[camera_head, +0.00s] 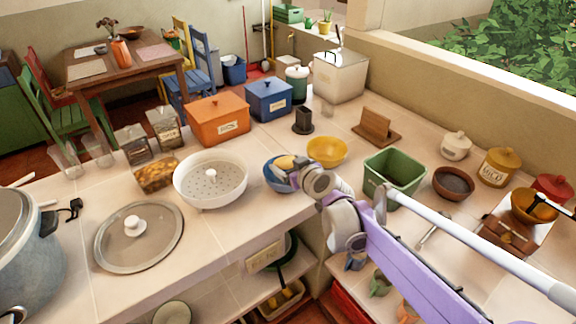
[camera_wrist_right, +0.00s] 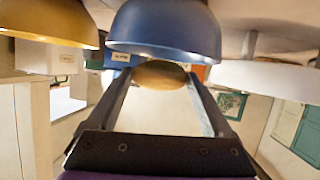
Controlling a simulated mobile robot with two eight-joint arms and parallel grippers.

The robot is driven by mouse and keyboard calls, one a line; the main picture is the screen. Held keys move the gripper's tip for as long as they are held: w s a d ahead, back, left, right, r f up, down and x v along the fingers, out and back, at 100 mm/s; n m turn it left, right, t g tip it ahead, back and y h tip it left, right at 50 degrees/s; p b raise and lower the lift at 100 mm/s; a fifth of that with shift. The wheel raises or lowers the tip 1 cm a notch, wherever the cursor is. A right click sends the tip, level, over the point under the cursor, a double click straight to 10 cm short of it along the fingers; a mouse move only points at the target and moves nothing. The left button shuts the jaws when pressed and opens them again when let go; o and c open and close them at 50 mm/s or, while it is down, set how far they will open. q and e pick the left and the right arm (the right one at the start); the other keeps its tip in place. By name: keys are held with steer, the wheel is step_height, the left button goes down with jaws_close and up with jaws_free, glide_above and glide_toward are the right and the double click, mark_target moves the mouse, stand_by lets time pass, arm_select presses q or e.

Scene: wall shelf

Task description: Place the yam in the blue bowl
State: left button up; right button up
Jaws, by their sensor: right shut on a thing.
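The tan yam (camera_head: 285,161) shows over the bowl in the head view. My right gripper (camera_head: 294,173) reaches in from the right at the bowl and is shut on the yam. In the right wrist view, which looks upside down, the yam (camera_wrist_right: 160,74) is between the two fingers, at the rim side of the blue bowl (camera_wrist_right: 163,27). I cannot tell whether it touches the bowl. My left gripper is out of view.
A yellow bowl (camera_head: 327,151) stands close to the blue bowl on the right, with a green bin (camera_head: 394,178) beyond it. The white strainer (camera_head: 211,192) and a glass lid (camera_head: 139,254) lie left. Orange (camera_head: 217,128) and blue (camera_head: 269,108) boxes stand behind.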

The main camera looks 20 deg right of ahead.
steer(key=shift+f, duration=0.65)
steer(key=o, duration=1.2)
steer(key=shift+c, duration=0.2)
steer(key=shift+r, duration=0.1)
steer(key=shift+r, duration=0.3)
steer(key=r+p+v, duration=0.1)
steer(key=p+v, duration=0.1)
steer(key=v, duration=1)
steer(key=s+a+f+g, duration=0.5)
steer(key=s+f, duration=0.5)
steer(key=s, duration=0.3)
steer(key=s+d+f+m+g+h, duration=0.2)
steer(key=s+f, duration=0.5)
steer(key=s, duration=0.4)
steer(key=shift+s+d+f+m+g, duration=0.25)
steer(key=shift+d+m+g, duration=0.3)
steer(key=shift+g, duration=0.15)
